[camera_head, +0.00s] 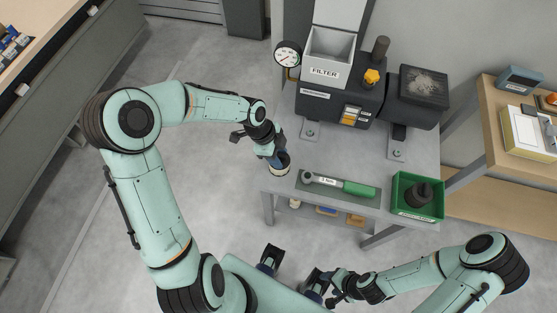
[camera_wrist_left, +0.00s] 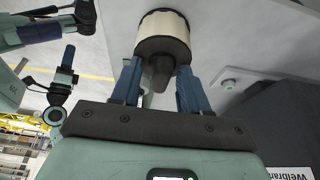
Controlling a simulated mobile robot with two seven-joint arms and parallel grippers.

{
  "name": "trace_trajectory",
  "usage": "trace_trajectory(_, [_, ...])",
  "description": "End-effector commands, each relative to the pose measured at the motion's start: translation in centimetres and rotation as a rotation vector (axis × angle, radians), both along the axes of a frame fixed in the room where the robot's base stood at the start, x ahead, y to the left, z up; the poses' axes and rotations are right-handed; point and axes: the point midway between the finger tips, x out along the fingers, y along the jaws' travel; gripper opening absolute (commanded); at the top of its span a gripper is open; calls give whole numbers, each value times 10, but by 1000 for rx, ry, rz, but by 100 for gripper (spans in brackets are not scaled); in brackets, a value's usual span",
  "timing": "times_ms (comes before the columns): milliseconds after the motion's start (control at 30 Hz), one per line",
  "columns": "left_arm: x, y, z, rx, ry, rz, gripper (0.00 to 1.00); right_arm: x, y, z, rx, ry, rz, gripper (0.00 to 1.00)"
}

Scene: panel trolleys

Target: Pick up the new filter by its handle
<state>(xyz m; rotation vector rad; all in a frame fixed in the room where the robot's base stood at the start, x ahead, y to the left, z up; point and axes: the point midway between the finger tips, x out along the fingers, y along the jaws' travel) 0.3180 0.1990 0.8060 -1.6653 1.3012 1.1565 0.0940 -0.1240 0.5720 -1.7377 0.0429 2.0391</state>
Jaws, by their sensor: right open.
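The new filter (camera_head: 282,170), a cream cylinder with dark ends, is at the left edge of the grey table (camera_head: 290,190). In the left wrist view, the filter (camera_wrist_left: 164,38) has its dark handle (camera_wrist_left: 158,74) pointing toward my left gripper (camera_wrist_left: 160,82). The two blue fingers are apart, one on either side of the handle, with gaps visible. In the head view, my left gripper (camera_head: 273,154) is right at the filter and partly hides it. My right gripper (camera_head: 317,288) is open at the bottom centre, away from the table; its fingers show poorly.
A dark machine with an open housing labelled FILTER (camera_head: 325,73) and a gauge (camera_head: 287,54) stands at the table's back. A green-handled tool (camera_head: 345,186) lies in front. A green crate (camera_head: 402,207) holds a dark round part. A wooden shelf (camera_head: 490,120) stands right.

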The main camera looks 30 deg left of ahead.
Motion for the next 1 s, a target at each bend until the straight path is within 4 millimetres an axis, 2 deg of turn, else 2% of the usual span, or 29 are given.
trace_trajectory(33, [-3, -2, -7, -6, 10, -2, 5, 0, 0, -1, 0, 0, 0, 57])
trace_trajectory(367, [-4, -1, -7, -6, 11, -1, 3, 0, 0, 0, 0, 0, 0, 57])
trace_trajectory(400, [-4, -1, -5, -6, 11, -1, 0, 0, 0, 1, 0, 0, 0, 57])
trace_trajectory(1000, [-2, -1, 37, -4, 7, -1, 0, 17, 0, 37, 0, -19, 0, 57])
